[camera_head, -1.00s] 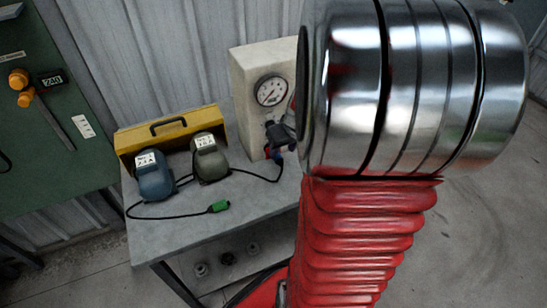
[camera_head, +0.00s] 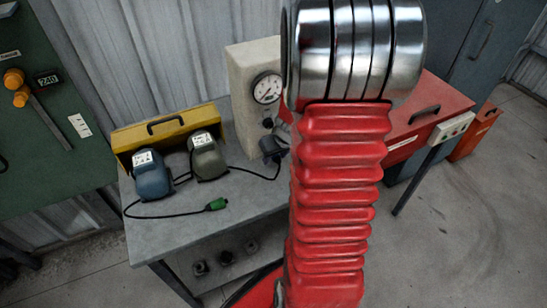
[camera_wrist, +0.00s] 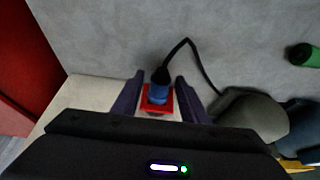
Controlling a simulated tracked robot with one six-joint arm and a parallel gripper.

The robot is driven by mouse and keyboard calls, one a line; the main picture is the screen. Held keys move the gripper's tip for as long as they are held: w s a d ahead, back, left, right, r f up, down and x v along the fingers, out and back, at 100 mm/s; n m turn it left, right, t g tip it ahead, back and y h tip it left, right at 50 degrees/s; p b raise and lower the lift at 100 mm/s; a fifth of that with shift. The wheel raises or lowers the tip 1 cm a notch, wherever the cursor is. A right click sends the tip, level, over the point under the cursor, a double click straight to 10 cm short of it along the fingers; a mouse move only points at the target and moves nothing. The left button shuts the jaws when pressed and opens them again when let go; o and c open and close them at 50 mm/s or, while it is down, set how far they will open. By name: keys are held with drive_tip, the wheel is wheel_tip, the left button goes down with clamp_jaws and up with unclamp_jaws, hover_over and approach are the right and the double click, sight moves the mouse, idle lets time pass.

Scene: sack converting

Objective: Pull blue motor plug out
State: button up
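In the wrist view a blue plug (camera_wrist: 159,90) with a black cable sits in a red socket (camera_wrist: 157,108) on a pale box. My gripper (camera_wrist: 159,82) has its two dark fingers on either side of the plug, with gaps visible between fingers and plug. In the head view my gripper (camera_head: 273,147) is a dark shape at the front of the gauge box; the plug is hidden there. The blue motor (camera_head: 152,178) stands on the bench left of a grey-green motor (camera_head: 207,160). The plug's cable runs towards the grey-green motor; I cannot tell its far end.
A loose green plug (camera_head: 216,204) lies on the grey bench (camera_head: 240,192). The gauge box (camera_head: 247,105) stands at its back right, and a yellow toolbox (camera_head: 183,119) behind the motors. A red cabinet (camera_head: 428,100) stands to the right.

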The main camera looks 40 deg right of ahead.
drive_tip(key=shift+w+f, duration=0.15)
drive_tip(key=shift+f, duration=0.2)
idle(0.3)
clamp_jaws()
idle(0.4)
drive_tip(key=shift+s, duration=0.2)
drive_tip(key=shift+s+a, duration=0.3)
drive_tip(key=shift+s, duration=0.75)
drive_tip(key=shift+s+a, duration=0.25)
drive_tip(key=shift+s, duration=0.8)
drive_tip(key=shift+w+a, duration=0.1)
